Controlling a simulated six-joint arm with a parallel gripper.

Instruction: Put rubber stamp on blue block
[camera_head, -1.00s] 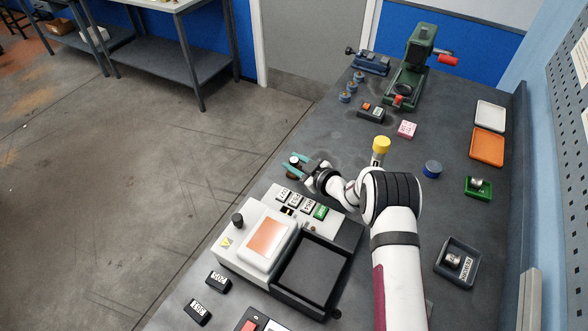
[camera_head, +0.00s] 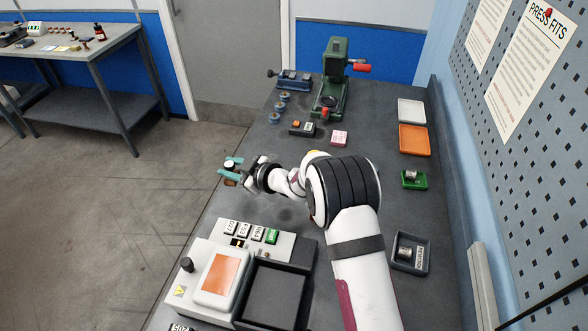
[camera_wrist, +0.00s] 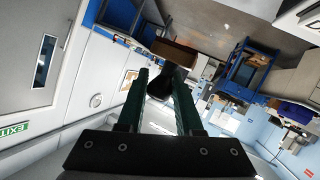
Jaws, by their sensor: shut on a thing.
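My gripper (camera_head: 227,167) is at the left edge of the bench in the head view, with its teal fingers pointing left. It is shut on the rubber stamp (camera_head: 229,183), which has a dark handle and a brown base. In the wrist view the fingers (camera_wrist: 160,78) close around the dark handle, and the brown base (camera_wrist: 174,50) shows beyond the tips. The stamp appears clear of the bench. A round blue block, seen earlier on the bench's right half, is hidden now, apparently behind my arm.
A pink block (camera_head: 339,138), an orange tray (camera_head: 413,139), a green tray (camera_head: 414,182) and a dark tray (camera_head: 410,254) stand on the bench. A green press (camera_head: 332,85) and a blue vise (camera_head: 293,79) stand at the back. A control box (camera_head: 222,277) is in front.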

